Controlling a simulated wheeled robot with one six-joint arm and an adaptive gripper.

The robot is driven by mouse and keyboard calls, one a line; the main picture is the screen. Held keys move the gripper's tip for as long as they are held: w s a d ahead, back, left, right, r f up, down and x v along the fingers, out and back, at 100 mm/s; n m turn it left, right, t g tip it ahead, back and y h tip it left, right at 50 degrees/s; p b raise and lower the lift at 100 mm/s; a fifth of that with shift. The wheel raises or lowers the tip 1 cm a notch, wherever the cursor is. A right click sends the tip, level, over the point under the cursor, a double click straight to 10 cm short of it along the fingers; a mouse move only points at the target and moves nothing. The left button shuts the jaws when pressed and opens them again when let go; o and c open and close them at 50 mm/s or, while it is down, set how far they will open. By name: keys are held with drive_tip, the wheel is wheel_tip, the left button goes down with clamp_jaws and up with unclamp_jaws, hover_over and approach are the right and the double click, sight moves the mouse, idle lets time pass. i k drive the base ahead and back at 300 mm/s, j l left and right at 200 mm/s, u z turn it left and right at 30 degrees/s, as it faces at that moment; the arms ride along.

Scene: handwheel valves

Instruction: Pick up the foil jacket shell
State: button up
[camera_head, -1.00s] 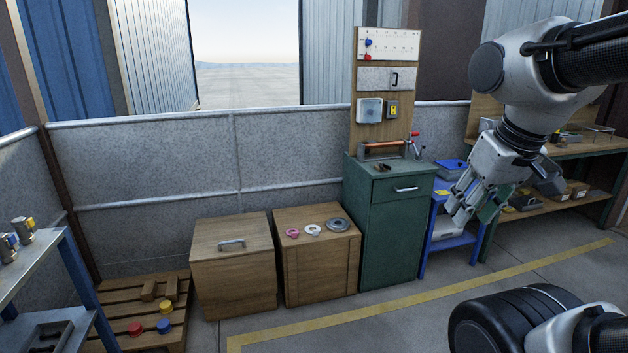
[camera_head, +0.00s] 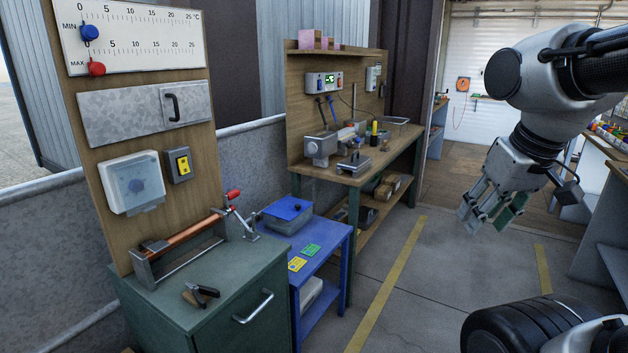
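I cannot make out for sure any foil jacket shell in the head view. A copper-coloured pipe (camera_head: 191,233) lies in a grey metal cradle (camera_head: 145,272) on top of the green cabinet (camera_head: 240,290), at left. A red-handled clamp (camera_head: 234,197) stands at the pipe's right end. My gripper (camera_head: 489,214) hangs at the right over open floor, pointing down. Its fingers, with green pads, are apart and nothing shows between them. It is far from the cabinet and the benches.
A blue table (camera_head: 326,256) with a blue-lidded box (camera_head: 288,214) stands right of the cabinet. Behind is a wooden workbench (camera_head: 402,150) with a grey device (camera_head: 320,148) and small items. A small black-handled tool (camera_head: 201,293) lies on the cabinet. Yellow-lined floor (camera_head: 440,285) is clear.

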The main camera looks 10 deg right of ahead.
sight(356, 163)
drive_tip(key=i+l+z, duration=0.15)
drive_tip(key=i+z, duration=0.2)
drive_tip(key=i, duration=0.75)
drive_tip(key=i+l, duration=0.4)
drive_tip(key=i, duration=0.2)
drive_tip(key=i+l, duration=0.4)
drive_tip(key=i, duration=0.15)
drive_tip(key=i+l, duration=0.4)
drive_tip(key=i, duration=0.2)
